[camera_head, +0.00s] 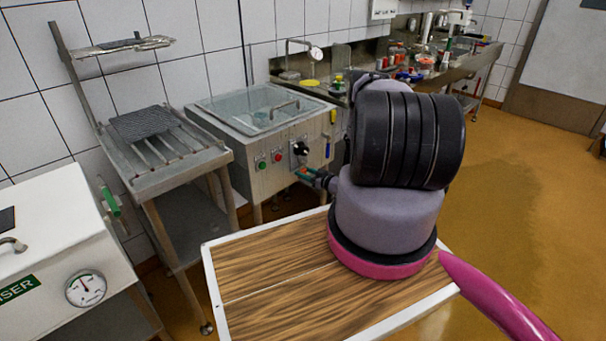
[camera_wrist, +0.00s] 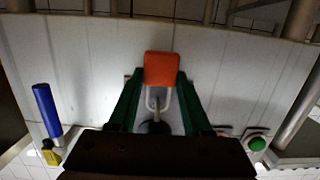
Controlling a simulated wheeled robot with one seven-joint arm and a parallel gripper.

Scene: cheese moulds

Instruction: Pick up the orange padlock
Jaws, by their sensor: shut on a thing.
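The orange padlock (camera_wrist: 161,68) is between the tips of my gripper's green fingers (camera_wrist: 155,88) in the wrist view, and both fingers close on it. Its pale shackle (camera_wrist: 151,101) points toward a grey post on a dark round base (camera_wrist: 154,126). I cannot tell whether the shackle is around the post or just in front of it. In the head view my gripper (camera_head: 308,172) is at the front panel of the steel vat, below a black knob (camera_head: 300,148); the padlock is mostly hidden there.
The steel vat (camera_head: 228,130) has green and red buttons on its panel. A blue handle (camera_wrist: 46,105) and a green button (camera_wrist: 257,143) flank the gripper. A steel rack (camera_head: 165,160) stands left, and a wood-topped surface (camera_head: 275,290) is in front.

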